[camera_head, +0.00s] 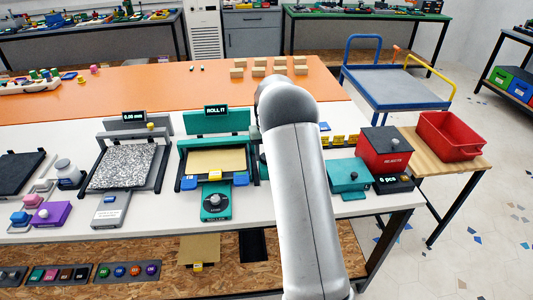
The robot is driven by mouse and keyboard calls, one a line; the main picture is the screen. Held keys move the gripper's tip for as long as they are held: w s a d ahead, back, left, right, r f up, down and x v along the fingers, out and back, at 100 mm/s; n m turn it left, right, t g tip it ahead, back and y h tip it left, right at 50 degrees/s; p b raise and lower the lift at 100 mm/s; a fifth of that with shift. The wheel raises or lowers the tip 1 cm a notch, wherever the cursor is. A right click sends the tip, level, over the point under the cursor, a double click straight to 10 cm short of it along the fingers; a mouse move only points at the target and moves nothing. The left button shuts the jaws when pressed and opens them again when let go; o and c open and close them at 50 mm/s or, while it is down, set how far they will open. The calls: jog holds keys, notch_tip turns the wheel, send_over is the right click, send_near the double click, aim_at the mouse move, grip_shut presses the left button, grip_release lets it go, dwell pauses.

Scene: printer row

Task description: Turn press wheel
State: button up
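A teal press (182,150) stands on the white table left of my arm, with a tan sheet (216,161) on its bed. A small display (216,110) above it reads "ROLL IT". My grey-white arm reaches away from the camera over the table and covers the area right of the press. My gripper is hidden beyond the arm.
A grey press with a speckled sheet (125,167) stands to the left. A teal box (350,177) and a red-and-black box (386,150) stand right of my arm. A red bin (449,137) is on a wooden side table (414,145). Blocks lie on the orange surface (130,95) behind.

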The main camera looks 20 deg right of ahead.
jog(key=m, duration=0.4)
jog(key=shift+d+m, duration=0.1)
jog(key=shift+m, duration=0.3)
jog(key=m, duration=0.3)
jog(key=shift+m, duration=0.3)
jog(key=m+p, duration=0.1)
jog(key=m, duration=0.2)
jog(key=shift+s+m, duration=0.1)
jog(key=shift+m, duration=0.2)
jog(key=m, duration=0.3)
jog(key=shift+s+r+m, duration=0.1)
jog(key=shift+m, duration=0.2)
jog(key=m+p, duration=0.1)
jog(key=m, duration=0.2)
jog(key=shift+m, duration=0.3)
jog(key=m+p, duration=0.1)
jog(key=m, duration=0.2)
jog(key=shift+s+m, duration=0.1)
jog(key=shift+m, duration=0.2)
jog(key=m+p, duration=0.2)
jog(key=m, duration=0.4)
